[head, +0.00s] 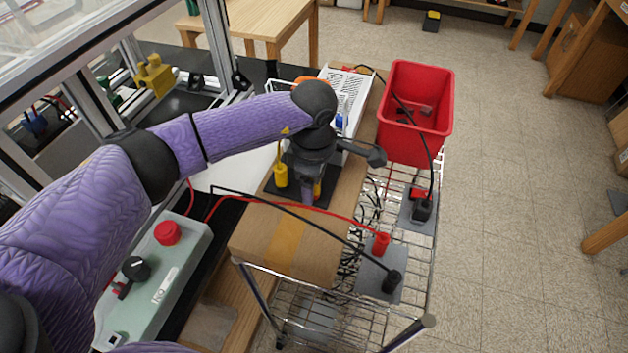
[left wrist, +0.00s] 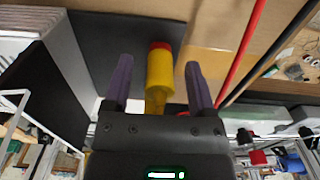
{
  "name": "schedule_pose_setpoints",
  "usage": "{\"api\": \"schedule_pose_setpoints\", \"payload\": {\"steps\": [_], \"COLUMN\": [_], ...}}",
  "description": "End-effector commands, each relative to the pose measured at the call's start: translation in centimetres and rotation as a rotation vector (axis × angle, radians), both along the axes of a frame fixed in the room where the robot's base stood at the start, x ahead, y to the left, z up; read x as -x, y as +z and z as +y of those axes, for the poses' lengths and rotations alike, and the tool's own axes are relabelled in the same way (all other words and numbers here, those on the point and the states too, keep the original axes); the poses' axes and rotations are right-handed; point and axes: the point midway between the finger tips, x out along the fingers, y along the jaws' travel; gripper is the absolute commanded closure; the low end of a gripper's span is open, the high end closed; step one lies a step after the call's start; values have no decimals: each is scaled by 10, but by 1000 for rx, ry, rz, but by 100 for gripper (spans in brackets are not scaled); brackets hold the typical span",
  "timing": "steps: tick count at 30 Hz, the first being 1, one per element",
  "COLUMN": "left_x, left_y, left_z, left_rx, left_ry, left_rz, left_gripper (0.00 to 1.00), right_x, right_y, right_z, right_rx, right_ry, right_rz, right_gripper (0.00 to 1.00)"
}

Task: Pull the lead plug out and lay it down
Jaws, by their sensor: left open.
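My left gripper (head: 309,194) is over a black pad on the cardboard-topped cart, pointing down. In the left wrist view its two fingers (left wrist: 156,72) are open, one on each side of a yellow cylinder with a red end (left wrist: 159,68), with gaps showing. In the head view a yellow piece (head: 317,188) is partly hidden behind the gripper, and another yellow plug-like piece (head: 280,175) stands to its left. A red plug (head: 381,243) and a black plug (head: 391,282) with leads stand on a grey plate. My right gripper is not in view.
Red and black leads cross the cardboard (head: 270,238). A control box with a red button (head: 167,233) is at left. Metal framing rises behind my arm.

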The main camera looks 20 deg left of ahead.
Motion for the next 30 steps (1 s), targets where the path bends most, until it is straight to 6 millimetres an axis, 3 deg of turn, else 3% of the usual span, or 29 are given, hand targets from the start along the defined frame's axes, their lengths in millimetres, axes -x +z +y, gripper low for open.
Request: {"api": "schedule_pose_setpoints", "payload": {"steps": [8, 18, 30], "left_x": [0, 0, 0], "left_y": [0, 0, 0], "left_z": [0, 0, 0], "left_rx": [0, 0, 0], "left_ry": [0, 0, 0], "left_rz": [0, 0, 0], "left_gripper": [28, 100, 100], "right_x": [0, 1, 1], "right_y": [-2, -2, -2], "right_z": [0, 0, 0], "right_rx": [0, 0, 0], "right_ry": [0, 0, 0], "right_rz": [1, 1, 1], "right_gripper": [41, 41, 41]}}
